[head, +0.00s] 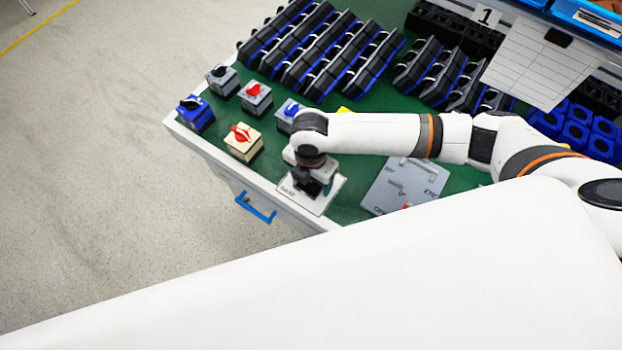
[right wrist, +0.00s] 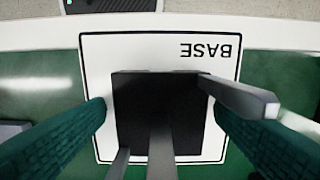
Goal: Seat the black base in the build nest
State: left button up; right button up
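The black base (right wrist: 130,100) is a dark square block on a white card (right wrist: 98,60) marked BASE, in the right wrist view. My right gripper (right wrist: 160,112) is open, with one teal finger on each side of the base and a gap visible to each. In the head view my right gripper (head: 313,186) points down over the same white card (head: 318,205) near the table's front edge, and it mostly hides the base. A grey plate (head: 413,185) with small raised parts lies to its right, partly hidden; I cannot tell if it is the build nest. My left gripper is out of view.
Several finished rotary switches, among them a cream one with a red knob (head: 243,143), stand left of my gripper. Racks of black and blue parts (head: 320,55) fill the back of the green table. Blue bins (head: 575,130) stand at the right.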

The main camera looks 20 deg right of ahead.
jog(key=c, duration=0.9)
jog(key=shift+r, duration=0.1)
